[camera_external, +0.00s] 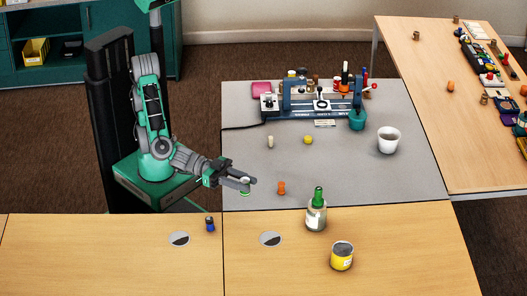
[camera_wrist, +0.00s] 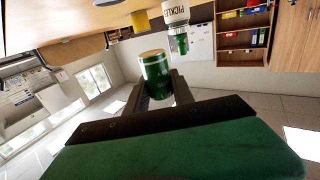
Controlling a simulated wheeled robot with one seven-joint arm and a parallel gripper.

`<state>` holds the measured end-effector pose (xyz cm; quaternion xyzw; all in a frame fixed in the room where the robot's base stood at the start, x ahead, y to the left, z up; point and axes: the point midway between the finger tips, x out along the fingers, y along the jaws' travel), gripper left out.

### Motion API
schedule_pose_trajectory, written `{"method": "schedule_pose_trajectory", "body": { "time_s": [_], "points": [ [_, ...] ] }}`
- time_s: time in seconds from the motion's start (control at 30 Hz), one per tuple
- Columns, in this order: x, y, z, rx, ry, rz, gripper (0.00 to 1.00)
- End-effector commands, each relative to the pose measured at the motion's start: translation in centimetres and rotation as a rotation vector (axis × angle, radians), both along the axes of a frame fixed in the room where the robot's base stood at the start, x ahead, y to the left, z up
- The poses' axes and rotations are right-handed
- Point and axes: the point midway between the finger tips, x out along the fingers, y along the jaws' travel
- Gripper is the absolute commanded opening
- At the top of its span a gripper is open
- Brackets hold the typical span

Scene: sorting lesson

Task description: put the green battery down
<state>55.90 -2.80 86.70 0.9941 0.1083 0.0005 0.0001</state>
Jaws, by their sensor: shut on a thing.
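My gripper (camera_external: 246,183) is shut on the green battery (camera_external: 245,192), over the front part of the grey mat (camera_external: 370,180). In the wrist view the battery (camera_wrist: 156,78) is a green cylinder with a pale stripe and a copper-coloured end, between my two fingers (camera_wrist: 162,90). In the outside view the fingers cover part of it. It appears clear of the surface, but its exact height cannot be told.
An orange pawn-like piece (camera_external: 281,188) stands just right of my gripper. A green-necked bottle (camera_external: 316,215) and a yellow can (camera_external: 342,258) stand front right. A small blue item (camera_external: 210,224) stands front left. A white cup (camera_external: 389,141) and a machine (camera_external: 310,103) are farther back.

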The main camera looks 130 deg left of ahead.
Motion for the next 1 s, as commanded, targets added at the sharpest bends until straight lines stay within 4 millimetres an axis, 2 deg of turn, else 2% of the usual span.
{"method": "schedule_pose_trajectory", "body": {
  "time_s": [0.03,0.17,0.3,0.37,0.47,0.53,0.83,1.0],
  "points": [
    [-0.5,1.1,-1.0,0.004,0.006,0.033,0.00],
    [-2.7,4.4,-1.6,0.001,0.000,0.129,0.00],
    [-4.6,5.4,-1.2,-0.002,-0.004,0.156,0.00],
    [-5.1,5.2,-1.0,-0.002,-0.004,0.150,0.00],
    [-5.6,4.1,-0.4,-0.004,-0.004,0.116,0.00],
    [-5.8,3.0,0.6,-0.006,-0.006,0.085,0.00],
    [-4.1,2.1,2.5,0.001,0.003,-0.015,0.00],
    [-3.3,1.7,4.5,0.000,0.003,-0.096,0.00]
  ]
}}
